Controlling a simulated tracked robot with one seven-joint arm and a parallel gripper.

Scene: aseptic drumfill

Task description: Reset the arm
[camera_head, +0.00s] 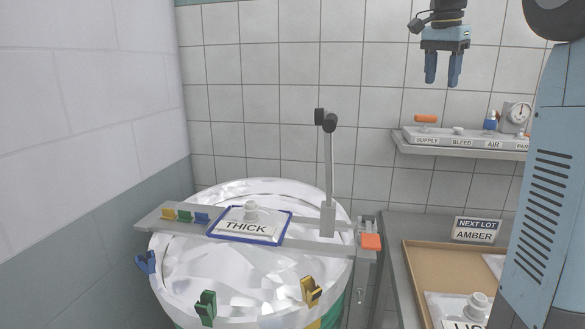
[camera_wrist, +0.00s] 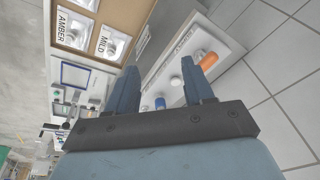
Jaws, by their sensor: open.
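My gripper (camera_head: 442,70) hangs high at the upper right in the head view, fingers pointing down, in front of the tiled wall. It is open and empty, with a gap between its two blue fingers. In the wrist view my gripper (camera_wrist: 165,85) also shows spread fingers with nothing between them. It is apart from every object; the shelf with the controls (camera_head: 465,145) lies below it.
A drum (camera_head: 270,285) with a shiny liner stands at centre, crossed by a grey bar with a THICK pouch (camera_head: 246,226), coloured clips and an upright lever (camera_head: 329,165). At right are a tan tray (camera_head: 415,270) and a NEXT LOT AMBER sign (camera_head: 475,230).

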